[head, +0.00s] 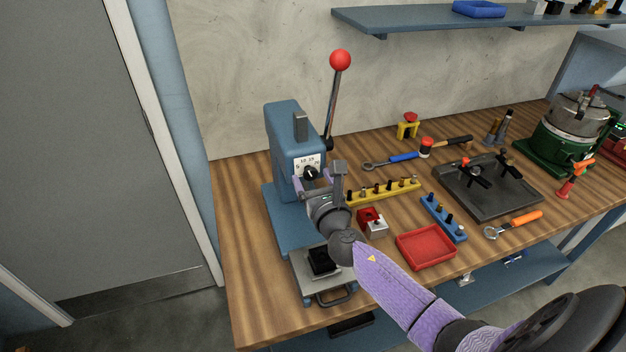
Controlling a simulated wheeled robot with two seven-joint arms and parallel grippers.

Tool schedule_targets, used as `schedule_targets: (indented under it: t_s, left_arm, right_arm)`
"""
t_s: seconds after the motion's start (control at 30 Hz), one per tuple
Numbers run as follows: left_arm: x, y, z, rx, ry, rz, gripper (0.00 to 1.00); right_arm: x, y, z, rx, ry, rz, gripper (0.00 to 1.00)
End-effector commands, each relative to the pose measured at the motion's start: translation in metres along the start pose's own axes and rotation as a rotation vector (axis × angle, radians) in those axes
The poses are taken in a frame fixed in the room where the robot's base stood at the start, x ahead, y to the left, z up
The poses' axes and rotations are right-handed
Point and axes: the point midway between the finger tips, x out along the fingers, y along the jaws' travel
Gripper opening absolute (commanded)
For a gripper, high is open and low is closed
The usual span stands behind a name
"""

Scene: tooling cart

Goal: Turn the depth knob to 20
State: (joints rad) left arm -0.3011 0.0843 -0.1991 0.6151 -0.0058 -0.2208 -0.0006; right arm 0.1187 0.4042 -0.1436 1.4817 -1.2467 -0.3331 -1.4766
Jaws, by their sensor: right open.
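The depth knob (310,172) is a small black knob on a white dial plate (301,161) with printed numbers, on the front of the blue press (283,130). Its pointer is too small to read surely. My right gripper (317,181) is in front of the dial. Its jaws are open, with one finger to the left of the knob and the other to the right. Whether a finger touches the knob cannot be told. The gripper and wrist hide part of the press front below the dial. My left gripper is out of view.
The press lever with a red ball (340,60) rises behind the gripper. A yellow bit rack (384,191), a red block (370,217), a red tray (427,247) and a blue rack (443,217) lie to the right. A grey fixture plate (487,187) is farther right.

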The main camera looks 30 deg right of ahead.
Motion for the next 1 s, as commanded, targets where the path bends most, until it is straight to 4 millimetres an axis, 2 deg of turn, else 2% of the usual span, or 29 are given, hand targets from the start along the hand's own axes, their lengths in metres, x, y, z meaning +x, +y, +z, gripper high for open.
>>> schedule_targets:
  t_s: [0.27,0.63,1.0]
  left_arm:
    - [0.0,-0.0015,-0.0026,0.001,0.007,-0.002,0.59]
    - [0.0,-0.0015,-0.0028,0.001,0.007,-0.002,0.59]
    - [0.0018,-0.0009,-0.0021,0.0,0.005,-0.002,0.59]
  right_arm:
    - [0.0022,0.0001,0.0004,0.001,0.0,0.0,0.78]
    - [0.0019,0.0,0.0002,0.001,0.0,0.0,0.0]
    - [0.0018,0.0,-0.0003,0.051,0.0,-0.001,0.0]
